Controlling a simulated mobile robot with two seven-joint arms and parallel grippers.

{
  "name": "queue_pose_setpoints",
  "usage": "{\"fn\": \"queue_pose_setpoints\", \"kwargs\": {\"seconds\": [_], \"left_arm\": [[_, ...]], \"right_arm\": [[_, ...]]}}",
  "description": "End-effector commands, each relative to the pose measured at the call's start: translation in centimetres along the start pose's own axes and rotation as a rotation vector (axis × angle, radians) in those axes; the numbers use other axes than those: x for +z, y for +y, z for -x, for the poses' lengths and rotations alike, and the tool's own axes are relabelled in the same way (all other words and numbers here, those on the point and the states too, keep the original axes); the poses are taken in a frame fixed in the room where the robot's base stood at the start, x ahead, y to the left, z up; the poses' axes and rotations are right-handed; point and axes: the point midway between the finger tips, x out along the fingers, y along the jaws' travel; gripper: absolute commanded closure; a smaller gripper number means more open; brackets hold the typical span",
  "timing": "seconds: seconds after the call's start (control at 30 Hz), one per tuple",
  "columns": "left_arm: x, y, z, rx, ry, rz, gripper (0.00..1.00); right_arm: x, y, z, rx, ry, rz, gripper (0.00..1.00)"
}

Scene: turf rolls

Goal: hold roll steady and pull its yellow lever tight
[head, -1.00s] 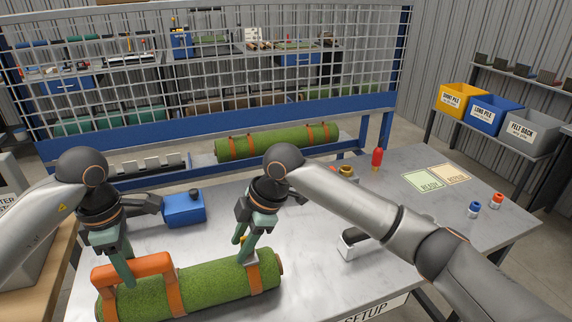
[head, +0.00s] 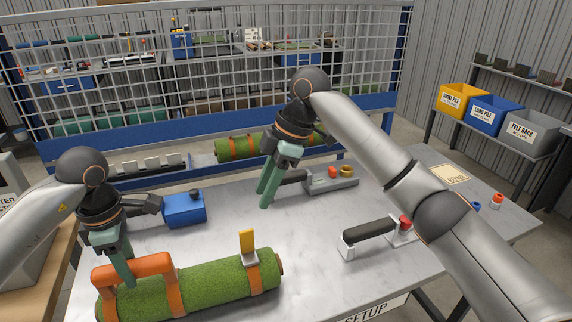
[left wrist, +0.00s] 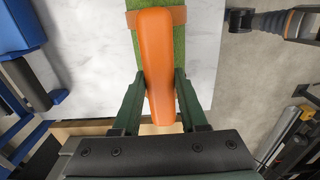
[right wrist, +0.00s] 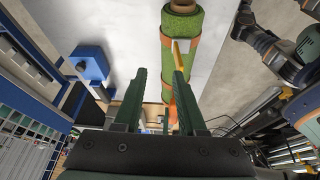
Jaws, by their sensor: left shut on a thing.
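The green turf roll (head: 215,284) lies on the metal table with orange straps and an orange carry handle (head: 133,266) at its left part. My left gripper (head: 125,272) is shut on this handle, which shows between its fingers in the left wrist view (left wrist: 157,50). The yellow lever (head: 246,241) stands upright from the buckle on the right strap, with nothing touching it. My right gripper (head: 268,190) is open and empty, raised behind and above the lever. In the right wrist view, the lever (right wrist: 181,50) shows between and beyond its fingers.
A blue box (head: 184,209) stands behind the roll. A black-handled tool (head: 369,232) lies to the right, and a grey holder (head: 333,183) with red and yellow pieces sits behind. A blue-framed mesh fence (head: 210,85) stands past the table.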

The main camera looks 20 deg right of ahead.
Motion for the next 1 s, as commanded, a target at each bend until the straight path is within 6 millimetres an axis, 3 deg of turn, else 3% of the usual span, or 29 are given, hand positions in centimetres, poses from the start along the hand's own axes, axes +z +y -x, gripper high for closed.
{"fn": "queue_pose_setpoints", "kwargs": {"seconds": [0.5,1.0], "left_arm": [[0.0,0.0,0.0,0.001,-0.001,0.001,1.0],[0.1,0.0,0.0,0.001,-0.002,0.001,1.0]], "right_arm": [[7.6,7.1,-0.1,0.262,-0.05,-0.281,0.6],[16.3,11.6,0.6,0.483,-0.137,-0.496,0.6]]}}
